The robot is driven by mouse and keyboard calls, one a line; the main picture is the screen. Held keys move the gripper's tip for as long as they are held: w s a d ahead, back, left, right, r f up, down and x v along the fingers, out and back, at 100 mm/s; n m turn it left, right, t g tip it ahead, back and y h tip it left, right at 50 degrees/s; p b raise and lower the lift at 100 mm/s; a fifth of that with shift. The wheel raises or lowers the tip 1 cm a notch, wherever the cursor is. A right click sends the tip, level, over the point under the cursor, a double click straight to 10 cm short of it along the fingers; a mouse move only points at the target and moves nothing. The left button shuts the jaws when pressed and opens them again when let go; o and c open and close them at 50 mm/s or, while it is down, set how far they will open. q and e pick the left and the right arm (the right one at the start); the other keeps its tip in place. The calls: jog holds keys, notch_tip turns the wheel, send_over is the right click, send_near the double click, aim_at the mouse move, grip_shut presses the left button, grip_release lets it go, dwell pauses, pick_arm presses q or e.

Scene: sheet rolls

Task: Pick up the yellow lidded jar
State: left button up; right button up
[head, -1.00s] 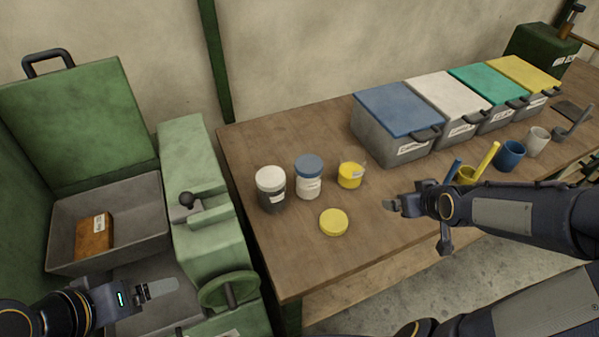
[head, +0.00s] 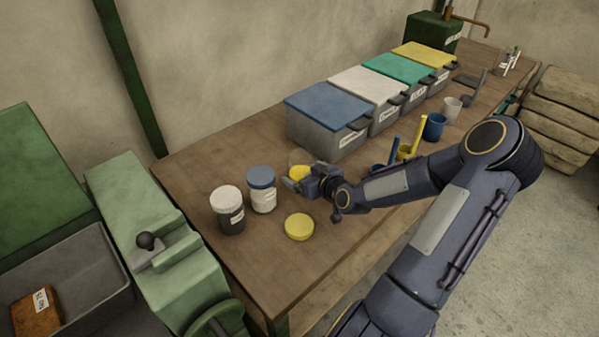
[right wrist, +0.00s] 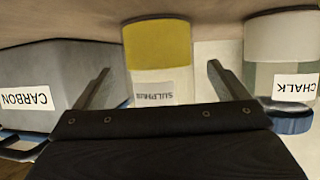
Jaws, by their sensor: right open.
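A clear jar with yellow contents (head: 299,172) stands on the workbench, partly hidden by my right gripper (head: 291,180). In the right wrist view, which is upside down, the jar (right wrist: 158,45) shows its yellow lower part and a sulphur label. My right gripper (right wrist: 160,85) is open, with one finger on each side of the jar in that view. I see no contact, and the jar's top is hidden behind the gripper body. A flat round yellow lid-like disc (head: 299,226) lies on the bench nearer the front edge. My left gripper is out of view.
A blue-lidded chalk jar (head: 261,189) and a white-lidded dark jar (head: 227,209) stand to the left. A grey bin with a blue lid (head: 327,107) stands close behind, with more bins along the back. Cups, including a blue one (head: 434,126), stand to the right.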

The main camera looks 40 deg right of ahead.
jog(key=shift+x, duration=1.15)
jog(key=c, duration=1.2)
jog(key=shift+c, duration=0.2)
jog(key=shift+r, duration=0.1)
